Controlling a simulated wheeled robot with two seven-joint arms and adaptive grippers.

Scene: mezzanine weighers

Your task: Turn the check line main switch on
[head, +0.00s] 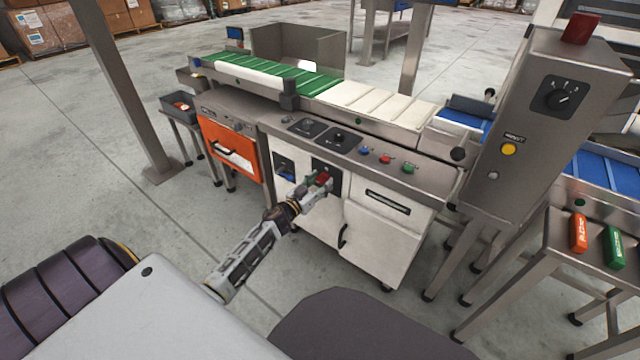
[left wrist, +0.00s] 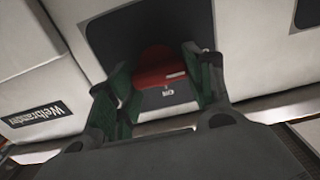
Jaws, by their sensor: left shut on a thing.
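The main switch (left wrist: 160,68) is a red handle on a dark plate on the white front of the check line machine; a small label reading like "ON" or similar shows below the red part in the left wrist view. In the head view the red switch (head: 322,178) shows just past my gripper's tips. My left gripper (head: 318,184) is at the switch, with its green-padded fingers (left wrist: 165,88) on either side of the red handle, shut on it. The fingers hide part of the handle's sides. My right gripper is not in view.
The machine has a green and white conveyor (head: 375,103) on top and push buttons (head: 385,159) along its front edge. An orange panel (head: 228,150) is left of the switch. A control post with a dial (head: 560,96) stands right. Open floor lies at the left.

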